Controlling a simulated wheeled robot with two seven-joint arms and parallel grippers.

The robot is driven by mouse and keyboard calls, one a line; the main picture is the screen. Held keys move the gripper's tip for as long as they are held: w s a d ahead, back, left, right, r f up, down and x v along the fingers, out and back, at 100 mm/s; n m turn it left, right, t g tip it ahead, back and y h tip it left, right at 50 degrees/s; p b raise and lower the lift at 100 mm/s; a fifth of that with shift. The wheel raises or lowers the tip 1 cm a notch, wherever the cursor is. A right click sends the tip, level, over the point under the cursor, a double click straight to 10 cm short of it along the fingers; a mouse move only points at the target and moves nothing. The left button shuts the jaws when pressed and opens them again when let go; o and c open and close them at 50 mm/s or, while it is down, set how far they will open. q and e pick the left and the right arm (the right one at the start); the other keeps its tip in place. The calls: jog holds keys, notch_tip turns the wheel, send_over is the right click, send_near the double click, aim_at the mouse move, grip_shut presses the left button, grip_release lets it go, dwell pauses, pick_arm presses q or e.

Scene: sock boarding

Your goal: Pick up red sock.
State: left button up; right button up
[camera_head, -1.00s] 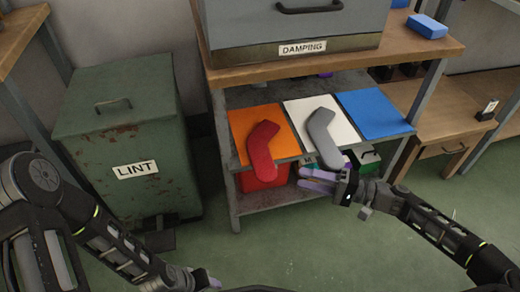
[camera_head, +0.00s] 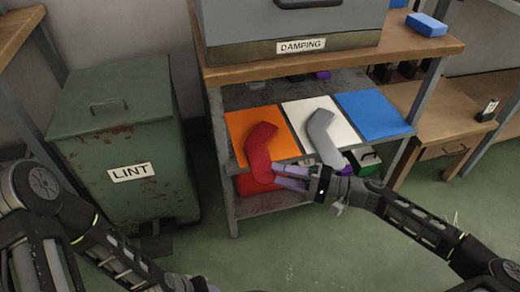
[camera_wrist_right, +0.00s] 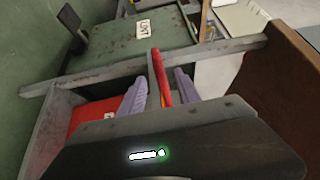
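The red sock (camera_head: 260,150) lies on the orange mat (camera_head: 238,122) on the shelf, its lower end sticking out past the front edge. My right gripper (camera_head: 275,174) reaches in from the right, its pale purple fingers at that lower end. In the right wrist view the red sock (camera_wrist_right: 160,78) shows as a thin red strip between the two spread fingers (camera_wrist_right: 160,90), with small gaps beside it. My left gripper (camera_head: 203,284) is at the bottom edge, mostly cut off, and its fingers cannot be made out.
A grey sock (camera_head: 322,135) lies on the white mat (camera_head: 297,112) to the right, close to my right wrist. A blue mat (camera_head: 373,114) is bare. Below are a red bin (camera_head: 250,186) and a green bin (camera_head: 368,157). The green lint bin (camera_head: 120,130) stands left.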

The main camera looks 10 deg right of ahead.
aim_at(252, 169)
jog(key=b+x, duration=0.2)
jog(key=x, duration=0.2)
jog(key=shift+a+f, duration=0.1)
jog(key=shift+a, duration=0.2)
jog(key=shift+w+a, duration=0.1)
jog(key=shift+a, duration=0.05)
grip_shut()
dwell(0.4)
